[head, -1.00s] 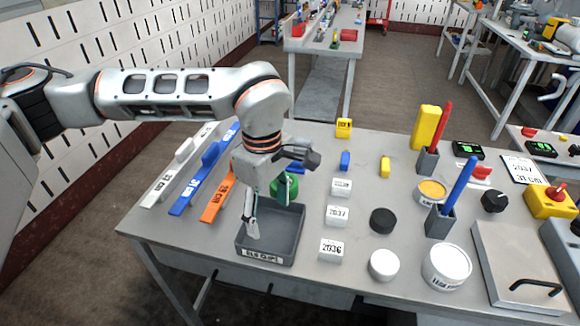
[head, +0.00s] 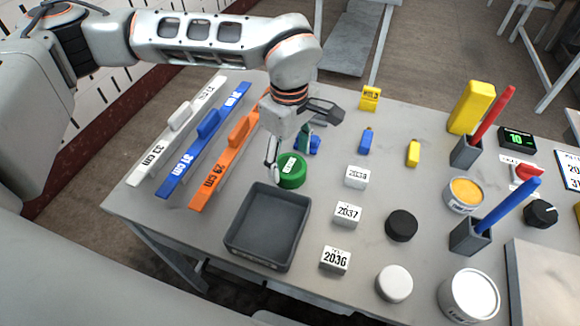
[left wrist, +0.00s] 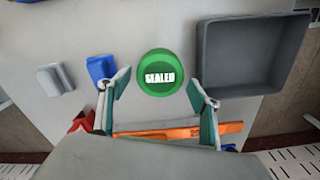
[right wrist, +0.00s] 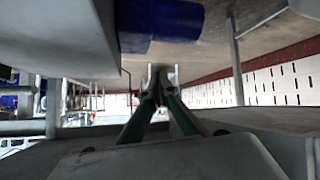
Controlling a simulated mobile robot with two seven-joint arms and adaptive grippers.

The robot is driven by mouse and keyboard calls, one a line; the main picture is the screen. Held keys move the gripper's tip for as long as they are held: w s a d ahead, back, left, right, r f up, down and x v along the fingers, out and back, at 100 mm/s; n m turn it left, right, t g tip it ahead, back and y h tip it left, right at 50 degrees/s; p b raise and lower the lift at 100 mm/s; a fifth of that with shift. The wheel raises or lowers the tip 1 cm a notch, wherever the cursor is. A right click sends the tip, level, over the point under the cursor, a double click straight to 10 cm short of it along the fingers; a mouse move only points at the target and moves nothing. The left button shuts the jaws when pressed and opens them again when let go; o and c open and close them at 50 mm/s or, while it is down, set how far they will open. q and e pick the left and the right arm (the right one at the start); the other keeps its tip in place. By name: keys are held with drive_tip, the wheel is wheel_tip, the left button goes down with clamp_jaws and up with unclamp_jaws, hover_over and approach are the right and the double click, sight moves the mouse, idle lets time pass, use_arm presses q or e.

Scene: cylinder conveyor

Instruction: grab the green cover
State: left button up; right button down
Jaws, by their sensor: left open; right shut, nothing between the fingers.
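The green cover (head: 291,172) is a round green lid with a white label, lying on the table just behind the grey tray. In the left wrist view the green cover (left wrist: 160,73) reads "SEALED" and sits ahead of and between the fingertips. My left gripper (head: 290,158) is open and empty, with its fingers around the near side of the cover in the head view. The left wrist view shows my left gripper (left wrist: 160,92) spread wider than the cover, not clasping it. My right gripper (right wrist: 160,80) is shut and empty, away from the table objects.
The empty grey tray (head: 237,252) stands in front of the cover. Orange (head: 211,184), blue (head: 178,182) and white (head: 147,165) handled bars lie to the left. White labelled blocks (head: 347,214) and a black round lid (head: 401,225) stand to the right. A blue piece sits close behind the cover.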

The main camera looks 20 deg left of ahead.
sight(289, 165)
use_arm(q)
wheel_tip(289, 165, down, 3)
drive_tip(key=shift+a+f, duration=0.1)
drive_tip(key=shift+f, duration=0.05)
drive_tip(key=c, duration=0.7)
